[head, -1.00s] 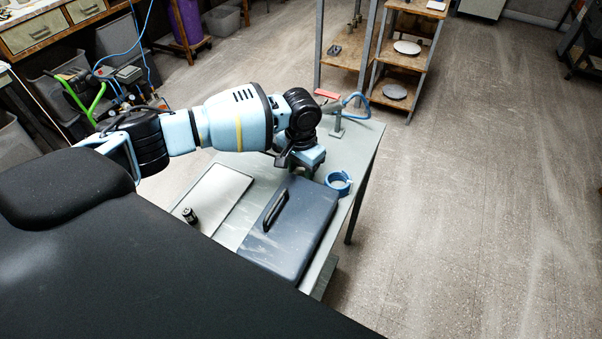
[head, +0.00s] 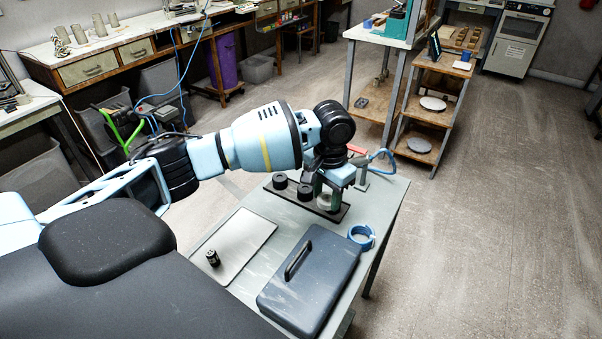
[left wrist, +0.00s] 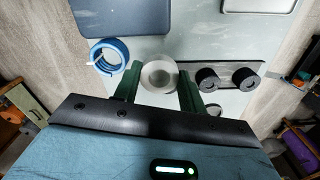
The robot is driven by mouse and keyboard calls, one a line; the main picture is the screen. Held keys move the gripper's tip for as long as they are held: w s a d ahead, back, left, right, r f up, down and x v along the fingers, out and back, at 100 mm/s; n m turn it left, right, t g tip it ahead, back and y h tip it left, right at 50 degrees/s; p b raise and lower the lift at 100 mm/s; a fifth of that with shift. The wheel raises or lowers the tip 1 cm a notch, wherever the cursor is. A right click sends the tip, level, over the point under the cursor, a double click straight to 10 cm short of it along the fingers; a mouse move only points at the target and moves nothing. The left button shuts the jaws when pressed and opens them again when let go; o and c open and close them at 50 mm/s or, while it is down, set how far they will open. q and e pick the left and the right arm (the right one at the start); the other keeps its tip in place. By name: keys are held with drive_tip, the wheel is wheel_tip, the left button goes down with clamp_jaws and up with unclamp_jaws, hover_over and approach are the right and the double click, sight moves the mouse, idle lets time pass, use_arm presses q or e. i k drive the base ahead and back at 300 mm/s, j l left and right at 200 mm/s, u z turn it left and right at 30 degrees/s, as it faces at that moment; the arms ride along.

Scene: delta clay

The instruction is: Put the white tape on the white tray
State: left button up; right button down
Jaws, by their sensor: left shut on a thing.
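The white tape (left wrist: 159,77) is a pale roll between the two green fingers of my left gripper (left wrist: 160,84) in the left wrist view. The gripper is shut on it. I cannot tell whether the tape is clear of the surface. The white tray (head: 235,248) lies flat on the left part of the table, with a small black object (head: 213,258) on it. My right gripper is not in view.
A dark rack (left wrist: 222,67) holds two black rolls beside the gripper. A blue tape roll (head: 361,236) lies at the table's right edge. A dark lidded box with a handle (head: 318,268) stands beside the tray. A red-topped clamp-like thing (head: 357,150) is behind the arm.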

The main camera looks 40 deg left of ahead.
sight(231, 246)
drive_tip(key=u, duration=0.75)
